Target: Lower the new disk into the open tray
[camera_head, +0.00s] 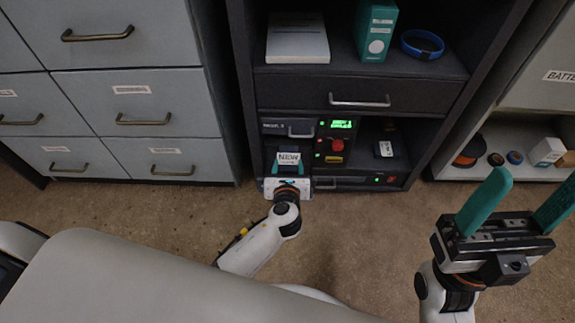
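The new disk (289,158) is a small block with a white label reading NEW. It is at the left side of the dark console, in front of its lower part. My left gripper (288,168) has a teal finger on each side of the disk and appears shut on it. The gripper's body hides what lies directly below, so I cannot make out the open tray or whether the disk touches it. My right gripper (536,182) is open and empty, over the floor at the right.
The console has a lit green display (341,124), a red and yellow button (337,145) and a drawer (360,95) above. A small labelled block (385,149) sits in the right bay. Grey drawer cabinets (130,100) stand left; a shelf with small items (545,151) stands right.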

